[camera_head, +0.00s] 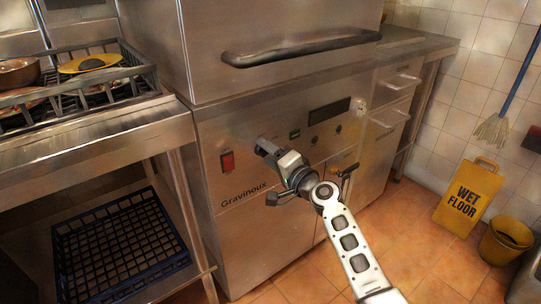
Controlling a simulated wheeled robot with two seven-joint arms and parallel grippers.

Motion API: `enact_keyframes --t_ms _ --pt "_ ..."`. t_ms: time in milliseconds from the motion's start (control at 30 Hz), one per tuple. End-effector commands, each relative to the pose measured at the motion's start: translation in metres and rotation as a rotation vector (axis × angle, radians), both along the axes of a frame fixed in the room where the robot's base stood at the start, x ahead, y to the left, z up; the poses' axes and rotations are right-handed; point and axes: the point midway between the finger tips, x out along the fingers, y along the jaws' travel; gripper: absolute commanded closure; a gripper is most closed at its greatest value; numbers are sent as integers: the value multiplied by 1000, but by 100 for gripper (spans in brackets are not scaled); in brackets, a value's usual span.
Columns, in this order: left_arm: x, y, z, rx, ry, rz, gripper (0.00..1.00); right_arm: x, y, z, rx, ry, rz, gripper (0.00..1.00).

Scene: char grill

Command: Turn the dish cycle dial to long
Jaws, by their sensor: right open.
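The dishwasher's front panel (220,131) faces me, with a dark display (329,111) on it. Two small dark knobs, one (338,129) under the display and one (314,140) lower left, show on the panel. I cannot read their marks or tell which is the cycle dial. My right gripper (310,186) is in front of the panel, below the knobs. Its dark fingers are spread wide with nothing between them. A grey cylindrical part by the hand covers some of the panel, and the wrist hides what lies behind it. My left gripper is out of view.
A red switch (227,161) is left on the panel. A long dark handle (300,49) juts out above. A steel counter (95,140) with a grill stands left, over a dark crate (118,238). A yellow wet-floor sign (467,196) and bucket (505,240) stand right.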

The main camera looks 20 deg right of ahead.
Motion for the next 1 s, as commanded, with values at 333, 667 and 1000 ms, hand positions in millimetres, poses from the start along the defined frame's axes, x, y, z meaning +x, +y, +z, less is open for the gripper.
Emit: enact_keyframes --t_ms 333,667,1000 --pt "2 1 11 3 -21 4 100 -35 -13 0 -4 1 -2 44" --pt "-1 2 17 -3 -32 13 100 -110 -40 -2 -3 3 0 44" --pt "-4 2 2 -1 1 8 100 -148 -54 0 -1 1 1 44"
